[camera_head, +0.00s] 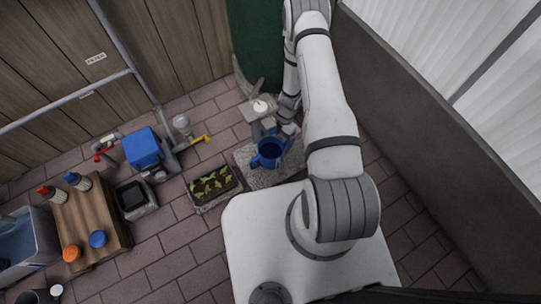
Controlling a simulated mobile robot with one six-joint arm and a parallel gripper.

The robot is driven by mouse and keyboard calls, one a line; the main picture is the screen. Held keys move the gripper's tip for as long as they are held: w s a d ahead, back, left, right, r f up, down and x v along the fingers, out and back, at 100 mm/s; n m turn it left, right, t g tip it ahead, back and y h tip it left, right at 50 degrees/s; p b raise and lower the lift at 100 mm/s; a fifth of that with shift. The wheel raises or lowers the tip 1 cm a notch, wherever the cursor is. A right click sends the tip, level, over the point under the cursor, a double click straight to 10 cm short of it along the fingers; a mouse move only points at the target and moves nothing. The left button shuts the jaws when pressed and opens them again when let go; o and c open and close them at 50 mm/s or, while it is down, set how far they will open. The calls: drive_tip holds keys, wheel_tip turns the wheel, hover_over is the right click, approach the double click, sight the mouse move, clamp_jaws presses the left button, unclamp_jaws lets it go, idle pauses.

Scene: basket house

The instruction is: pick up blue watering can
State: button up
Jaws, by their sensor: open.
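The blue watering can (268,154) stands upright on a grey stone slab (262,179) near the middle of the view, with its open top facing up. My arm reaches to the back and bends down, so my gripper (284,129) is just behind and to the right of the can. My gripper is open and holds nothing that I can see. Its fingers are small and partly hidden here, so I cannot tell whether they touch the can.
A grey post-like fixture (257,108) stands close behind the can. A planter of seedlings (212,186) is to its left. A blue box (143,148) and a wooden table (89,218) are farther left. A dark wall (440,150) runs along the right.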

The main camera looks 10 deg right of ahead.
sight(272, 151)
drive_tip(key=b+x, duration=0.3)
drive_tip(key=x, duration=0.4)
drive_tip(key=shift+a+f+b, duration=0.1)
drive_tip(key=shift+f+b, duration=0.25)
drive_tip(key=shift+r, duration=0.1)
drive_tip(key=shift+c, duration=0.6)
drive_tip(key=c, duration=1.1)
drive_tip(key=shift+r, duration=0.1)
drive_tip(key=shift+c, duration=0.2)
